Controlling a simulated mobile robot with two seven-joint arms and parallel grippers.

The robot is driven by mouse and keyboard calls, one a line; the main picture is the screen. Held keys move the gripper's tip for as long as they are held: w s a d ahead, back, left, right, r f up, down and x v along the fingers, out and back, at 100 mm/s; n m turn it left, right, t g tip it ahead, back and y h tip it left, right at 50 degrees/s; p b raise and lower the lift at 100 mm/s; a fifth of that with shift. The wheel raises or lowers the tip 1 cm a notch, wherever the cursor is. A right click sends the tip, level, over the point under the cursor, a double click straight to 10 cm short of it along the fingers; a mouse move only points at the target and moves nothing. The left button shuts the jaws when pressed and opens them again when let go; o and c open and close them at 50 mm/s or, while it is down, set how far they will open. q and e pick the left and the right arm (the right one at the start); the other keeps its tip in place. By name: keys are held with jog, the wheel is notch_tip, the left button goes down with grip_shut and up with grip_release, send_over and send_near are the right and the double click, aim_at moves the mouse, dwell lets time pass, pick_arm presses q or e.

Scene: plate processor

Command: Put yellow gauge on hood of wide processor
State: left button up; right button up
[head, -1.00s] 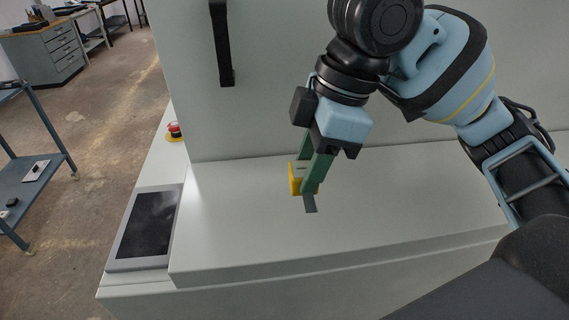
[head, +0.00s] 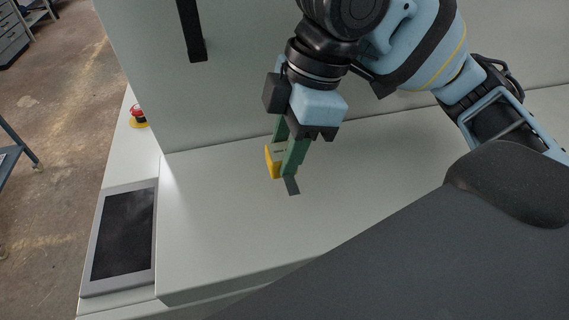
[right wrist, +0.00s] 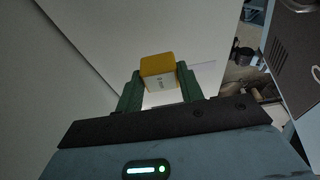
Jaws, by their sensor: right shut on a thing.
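My right gripper (head: 287,165) is shut on the yellow gauge (head: 271,160). In the head view the green fingers partly hide the gauge. In the right wrist view the gauge (right wrist: 158,66) sits between the two fingers of the right gripper (right wrist: 161,88), with its pale face showing. The wide processor (head: 220,225) is the large pale machine with a broad flat top under the gripper. The gauge is over or on this top; I cannot tell whether it touches. My left gripper is not in view.
A dark screen (head: 124,232) is set at the left end of the machine. A red emergency button (head: 138,114) on a yellow base stands behind it. A pale upright panel with a black handle (head: 191,30) rises at the back. The flat top around the gripper is clear.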

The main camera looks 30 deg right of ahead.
jog(key=shift+f, duration=0.3)
notch_tip(320, 180, down, 4)
jog(key=shift+r+b, duration=0.1)
jog(key=shift+b, duration=0.3)
jog(key=shift+r, duration=0.1)
jog(key=o, duration=1.1)
